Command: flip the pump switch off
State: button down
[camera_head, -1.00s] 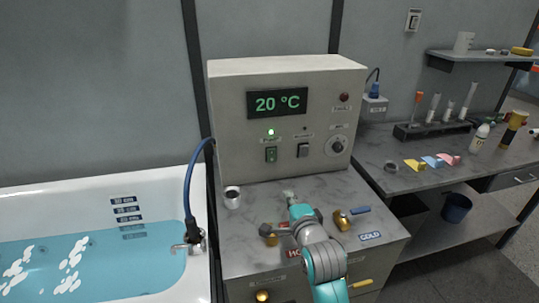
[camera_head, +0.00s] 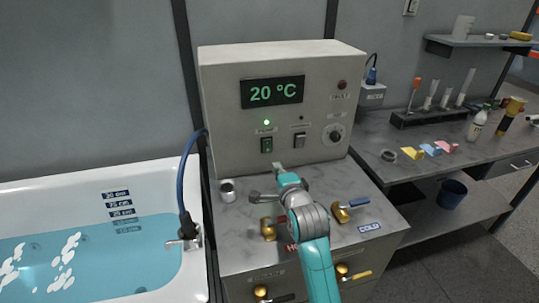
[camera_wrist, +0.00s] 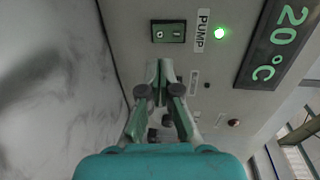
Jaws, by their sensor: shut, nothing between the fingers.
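The pump switch (camera_head: 266,145) is a small green rocker on the front of the beige control box, at lower left under a lit green lamp (camera_head: 266,122). In the wrist view the same switch (camera_wrist: 168,32) shows sideways beside its PUMP label (camera_wrist: 203,31), and the lit lamp (camera_wrist: 219,33) is to its right. My gripper (camera_head: 279,167) is shut and empty, just below and slightly right of the switch in the head view. In the wrist view the fingertips (camera_wrist: 160,68) appear below the switch with a gap between. Nothing hides the switch.
A second rocker (camera_head: 300,140) and a round knob (camera_head: 335,134) sit right of the switch. The display (camera_head: 272,91) reads 20 °C. Valve handles (camera_head: 350,208) and a small white cup (camera_head: 228,190) stand on the counter. A filled bathtub (camera_head: 95,240) is at left.

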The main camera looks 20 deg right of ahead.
aim_at(267, 151)
jog(key=w, duration=0.3)
jog(key=w+f, duration=0.1)
jog(key=w, duration=0.5)
jog(key=shift+w+f, duration=0.15)
jog(key=shift+w, duration=0.15)
